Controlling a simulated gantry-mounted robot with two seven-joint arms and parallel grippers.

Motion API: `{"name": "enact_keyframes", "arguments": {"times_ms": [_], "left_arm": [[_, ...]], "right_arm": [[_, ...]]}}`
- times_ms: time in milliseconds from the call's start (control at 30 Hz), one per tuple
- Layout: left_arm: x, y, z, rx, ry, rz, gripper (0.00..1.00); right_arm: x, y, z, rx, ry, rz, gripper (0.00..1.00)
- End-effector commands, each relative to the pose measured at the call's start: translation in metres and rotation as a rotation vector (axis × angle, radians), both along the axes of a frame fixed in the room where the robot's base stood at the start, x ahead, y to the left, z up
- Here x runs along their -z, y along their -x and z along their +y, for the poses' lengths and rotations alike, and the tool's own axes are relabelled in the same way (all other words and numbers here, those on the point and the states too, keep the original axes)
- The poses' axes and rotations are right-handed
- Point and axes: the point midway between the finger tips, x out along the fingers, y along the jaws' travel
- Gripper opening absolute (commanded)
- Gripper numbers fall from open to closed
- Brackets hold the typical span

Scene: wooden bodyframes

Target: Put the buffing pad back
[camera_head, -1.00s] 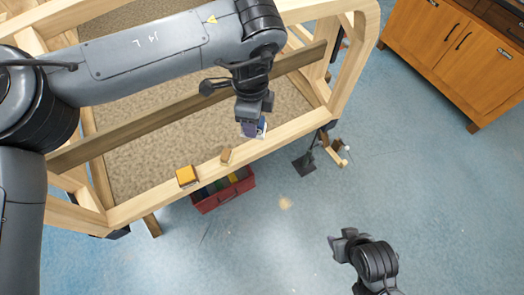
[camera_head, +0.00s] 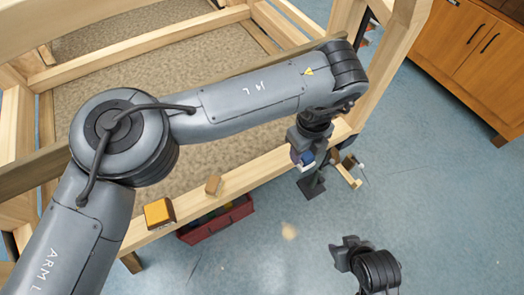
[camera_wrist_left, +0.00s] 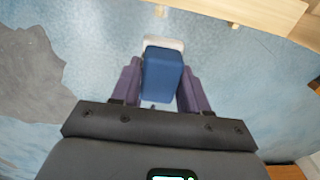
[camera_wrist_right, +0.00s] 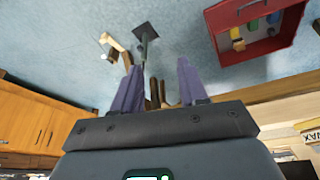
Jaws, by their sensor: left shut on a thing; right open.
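The buffing pad, a blue block with a white underside, is held between the purple fingers of my left gripper (camera_wrist_left: 162,82). The blue block (camera_wrist_left: 161,76) fills the space between the fingers in the left wrist view. In the head view my left gripper (camera_head: 302,158) is at the outer side of the wooden frame's front rail (camera_head: 255,172), above the floor. It is close to a dark holder with tools. My right gripper (camera_head: 338,256) is open and empty over the floor at lower right, and its spread fingers also show in the right wrist view (camera_wrist_right: 160,88).
A yellow block (camera_head: 159,212) and a small brown block (camera_head: 213,185) sit on the rail. A red tray (camera_head: 240,212) with coloured items is below it. Tools with wooden handles (camera_head: 350,177) hang by a dark plate (camera_head: 311,187). A wooden cabinet (camera_head: 465,60) stands upper right.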

Motion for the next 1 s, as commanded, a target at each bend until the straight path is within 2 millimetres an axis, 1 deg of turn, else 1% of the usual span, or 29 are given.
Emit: {"name": "enact_keyframes", "arguments": {"times_ms": [133, 267, 400, 600, 700, 867, 1000], "left_arm": [[0.015, -0.006, 0.015, 0.003, 0.0, 0.002, 0.16], [0.031, -0.016, 0.039, 0.001, -0.001, 0.003, 0.16], [0.048, -0.027, 0.066, 0.002, -0.001, 0.003, 0.16], [0.065, -0.039, 0.093, 0.004, -0.002, 0.001, 0.16], [0.069, -0.043, 0.101, 0.004, 0.0, 0.001, 0.16], [0.072, -0.044, 0.105, 0.005, 0.0, 0.001, 0.16], [0.084, -0.044, 0.105, 0.005, -0.001, 0.002, 0.16]], "right_arm": [[0.013, 0.005, 0.0, -0.001, 0.0, 0.012, 0.43], [0.027, 0.012, 0.0, 0.0, 0.001, 0.031, 0.43], [0.036, 0.012, 0.001, 0.0, -0.002, 0.031, 0.43], [0.045, 0.01, 0.002, 0.003, -0.007, 0.027, 0.43], [0.046, 0.009, 0.002, 0.005, -0.009, 0.026, 0.43], [0.047, 0.009, 0.003, 0.006, -0.009, 0.025, 0.43], [0.054, 0.009, 0.002, 0.006, -0.009, 0.025, 0.43]]}}
